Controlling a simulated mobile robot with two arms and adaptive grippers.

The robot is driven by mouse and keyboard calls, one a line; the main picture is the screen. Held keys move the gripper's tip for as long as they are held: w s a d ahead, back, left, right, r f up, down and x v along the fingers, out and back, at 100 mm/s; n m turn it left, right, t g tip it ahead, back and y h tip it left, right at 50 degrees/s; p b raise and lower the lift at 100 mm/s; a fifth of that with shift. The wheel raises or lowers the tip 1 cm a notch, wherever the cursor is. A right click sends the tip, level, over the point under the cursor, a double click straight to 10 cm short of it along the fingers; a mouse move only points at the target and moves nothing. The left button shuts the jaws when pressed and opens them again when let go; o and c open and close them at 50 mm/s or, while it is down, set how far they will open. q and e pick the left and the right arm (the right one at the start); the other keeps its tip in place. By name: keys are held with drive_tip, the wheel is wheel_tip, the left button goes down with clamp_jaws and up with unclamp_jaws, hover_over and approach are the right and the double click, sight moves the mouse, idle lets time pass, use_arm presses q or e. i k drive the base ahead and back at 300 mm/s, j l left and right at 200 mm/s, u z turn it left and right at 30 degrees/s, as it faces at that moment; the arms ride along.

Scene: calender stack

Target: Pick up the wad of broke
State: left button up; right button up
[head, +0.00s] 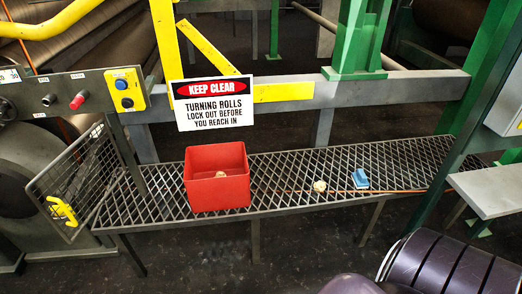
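A small cream-coloured crumpled wad (319,186) lies on the metal grating walkway, right of the red bin and left of a blue object. It looks like the wad of broke. Neither of my grippers shows in the head view.
The blue block-like object (360,179) sits on the grating (285,164). A thin orange line (400,190) runs along the grating. A "KEEP CLEAR" sign (212,103) hangs behind the bin. A mesh gate (80,180) stands left and a green post (452,160) right.

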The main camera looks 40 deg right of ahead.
sight(320, 186)
drive_tip(key=z, duration=1.8)
